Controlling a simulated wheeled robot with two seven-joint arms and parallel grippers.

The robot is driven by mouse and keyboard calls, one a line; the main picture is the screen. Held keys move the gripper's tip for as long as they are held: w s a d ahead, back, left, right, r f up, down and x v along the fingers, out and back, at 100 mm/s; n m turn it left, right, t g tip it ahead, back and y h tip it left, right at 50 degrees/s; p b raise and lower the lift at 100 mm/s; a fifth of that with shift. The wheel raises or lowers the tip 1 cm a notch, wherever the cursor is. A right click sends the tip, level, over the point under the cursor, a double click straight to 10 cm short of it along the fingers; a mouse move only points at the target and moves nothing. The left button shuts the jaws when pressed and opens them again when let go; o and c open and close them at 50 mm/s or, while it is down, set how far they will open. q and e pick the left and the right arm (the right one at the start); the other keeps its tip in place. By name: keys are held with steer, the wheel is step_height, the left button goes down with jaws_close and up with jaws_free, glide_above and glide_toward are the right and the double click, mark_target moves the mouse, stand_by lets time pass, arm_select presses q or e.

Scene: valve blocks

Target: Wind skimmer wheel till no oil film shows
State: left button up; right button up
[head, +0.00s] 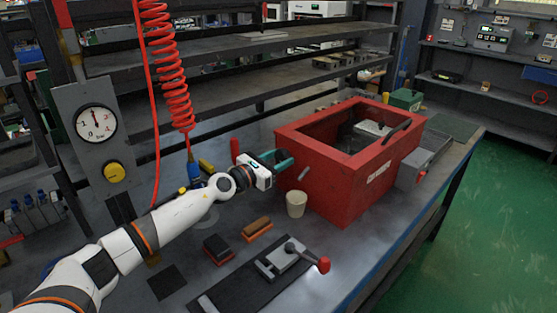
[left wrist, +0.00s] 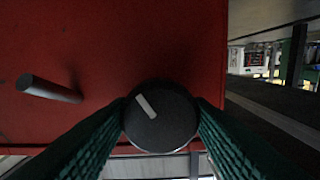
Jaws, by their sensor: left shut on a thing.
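A red tank (head: 345,190) with an open top stands on the bench in the head view. Its inside holds dark and pale parts; I cannot tell whether an oil film shows there. In the left wrist view a round black wheel (left wrist: 162,122) with a white pointer mark sits against the red tank wall (left wrist: 130,45). My left gripper (head: 281,160) reaches the tank's left side, its teal fingers on either side of the wheel and shut on it. A short grey spout (head: 303,173) sticks out of the same wall; it also shows in the left wrist view (left wrist: 48,88). My right gripper is not in view.
A pale cup (head: 296,204) stands below the spout. A black mat (head: 235,290) with a red-knobbed clamp (head: 290,258) lies in front. A gauge panel (head: 97,125) and red coiled hose (head: 170,75) are at left. A grey box (head: 413,168) is on the tank's right side.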

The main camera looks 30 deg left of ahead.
arm_select(q)
steer(key=shift+f, duration=0.15)
steer(key=o, duration=1)
steer(key=shift+c, duration=0.2)
steer(key=b+v, duration=0.1)
steer(key=v, duration=0.6)
steer(key=shift+s, duration=0.3)
steer(key=shift+a, duration=0.1)
